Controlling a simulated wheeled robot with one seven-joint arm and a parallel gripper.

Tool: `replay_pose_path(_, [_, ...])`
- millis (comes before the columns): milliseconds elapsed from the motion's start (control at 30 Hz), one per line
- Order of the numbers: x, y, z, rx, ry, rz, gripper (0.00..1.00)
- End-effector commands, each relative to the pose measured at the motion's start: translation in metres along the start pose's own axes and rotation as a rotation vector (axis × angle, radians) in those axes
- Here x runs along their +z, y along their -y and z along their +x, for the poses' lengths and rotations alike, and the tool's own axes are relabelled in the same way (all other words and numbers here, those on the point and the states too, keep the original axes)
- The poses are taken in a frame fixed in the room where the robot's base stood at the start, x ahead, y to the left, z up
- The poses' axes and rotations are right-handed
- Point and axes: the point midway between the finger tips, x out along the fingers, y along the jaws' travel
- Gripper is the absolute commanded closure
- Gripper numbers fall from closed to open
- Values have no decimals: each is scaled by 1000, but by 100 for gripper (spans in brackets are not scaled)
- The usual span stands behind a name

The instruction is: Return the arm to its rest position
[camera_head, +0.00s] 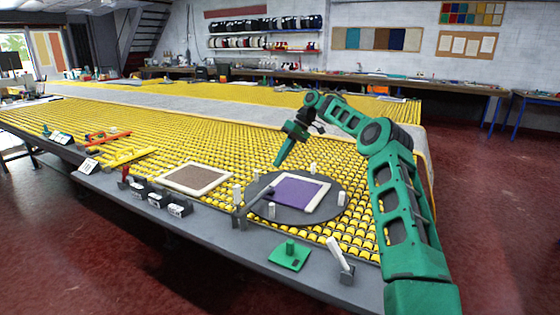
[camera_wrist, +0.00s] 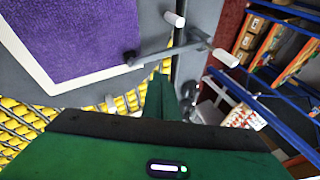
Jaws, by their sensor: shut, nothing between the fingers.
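My green arm rises from the lower right in the head view and bends over to the left. My gripper (camera_head: 277,163) hangs at its end, pointing down, above the yellow-roller table and the far left side of a round dark plate (camera_head: 265,207). It is shut and empty, and seems clear of the table. In the wrist view, the gripper fingers (camera_wrist: 158,97) show as one narrow green shape beside a purple mat with a white border (camera_wrist: 75,35). The mat also shows in the head view (camera_head: 298,193), lying on the round plate.
White-tipped posts (camera_head: 341,198) and a grey lever (camera_head: 258,198) stand around the plate. A brown mat in a white frame (camera_head: 195,178) lies to the left. A green block (camera_head: 289,255) and a white-handled lever (camera_head: 340,255) sit on the front ledge. Red floor is open at right.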

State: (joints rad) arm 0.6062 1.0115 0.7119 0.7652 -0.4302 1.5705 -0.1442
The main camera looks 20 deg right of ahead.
Motion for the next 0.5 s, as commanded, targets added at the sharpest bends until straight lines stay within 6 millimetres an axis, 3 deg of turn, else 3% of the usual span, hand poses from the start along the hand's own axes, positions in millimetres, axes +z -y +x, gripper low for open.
replay_pose_path(500, [-1,-2,-10,-1,0,-2,100])
